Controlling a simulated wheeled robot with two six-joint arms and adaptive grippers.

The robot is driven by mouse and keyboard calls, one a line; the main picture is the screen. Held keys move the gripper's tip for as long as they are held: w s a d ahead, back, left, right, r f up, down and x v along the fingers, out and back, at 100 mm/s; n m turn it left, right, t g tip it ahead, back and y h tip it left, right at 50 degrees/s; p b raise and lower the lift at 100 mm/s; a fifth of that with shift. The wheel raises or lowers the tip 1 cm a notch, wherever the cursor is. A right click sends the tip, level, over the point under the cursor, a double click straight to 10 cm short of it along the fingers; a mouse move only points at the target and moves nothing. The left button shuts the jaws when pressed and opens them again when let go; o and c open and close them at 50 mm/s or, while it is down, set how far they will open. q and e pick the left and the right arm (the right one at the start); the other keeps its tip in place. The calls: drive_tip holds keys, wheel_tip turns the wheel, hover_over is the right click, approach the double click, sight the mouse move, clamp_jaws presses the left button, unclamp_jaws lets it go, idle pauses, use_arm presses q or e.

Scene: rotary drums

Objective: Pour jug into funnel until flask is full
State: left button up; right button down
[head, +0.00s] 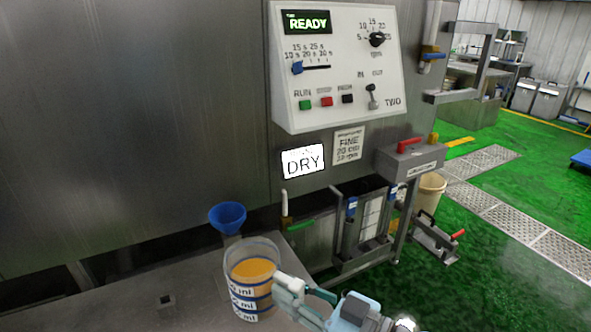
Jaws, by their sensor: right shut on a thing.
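A clear jug (251,279) with white bands marked "ml" holds orange liquid and looks upright, near the bottom centre of the head view. My right gripper (283,289) is shut on the jug at its right side. The blue funnel (228,217) is just behind and left of the jug, its wide mouth facing up. Its stem goes down behind the jug's rim. The flask under the funnel cannot be made out; the jug hides that area. My left gripper is not in view.
A grey metal surface (120,302) lies below, with bare room left of the jug. A steel machine wall (150,110) rises behind. A control panel (338,65) reads "READY". A valve with a green handle (300,226) stands right of the funnel. A beige bucket (431,190) is farther right.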

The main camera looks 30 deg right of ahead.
drive_tip(key=w+d+r+m+t+h, duration=0.1)
drive_tip(key=w+d+r, duration=0.2)
drive_tip(key=w+r, duration=0.4)
drive_tip(key=w+d+r+m+h, duration=0.1)
drive_tip(key=w+d+r+h, duration=0.15)
drive_tip(key=w+r, duration=0.45)
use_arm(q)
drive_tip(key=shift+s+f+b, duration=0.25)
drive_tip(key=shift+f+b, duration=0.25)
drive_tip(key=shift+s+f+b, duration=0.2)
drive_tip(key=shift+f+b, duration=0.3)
use_arm(e)
drive_tip(key=w+f+n+g+y, duration=0.1)
drive_tip(key=w+f+n+y, duration=0.1)
drive_tip(key=w+n, duration=0.6)
drive_tip(key=n, duration=0.2)
drive_tip(key=shift+w+f+n+g, duration=0.3)
drive_tip(key=shift+w+f+g, duration=0.1)
drive_tip(key=shift+d, duration=0.15)
drive_tip(key=shift+s+n, duration=0.1)
drive_tip(key=shift+n, duration=0.2)
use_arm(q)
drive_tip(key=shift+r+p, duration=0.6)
use_arm(e)
drive_tip(key=shift+f+n, duration=0.2)
drive_tip(key=shift+n, duration=0.2)
idle(2.8)
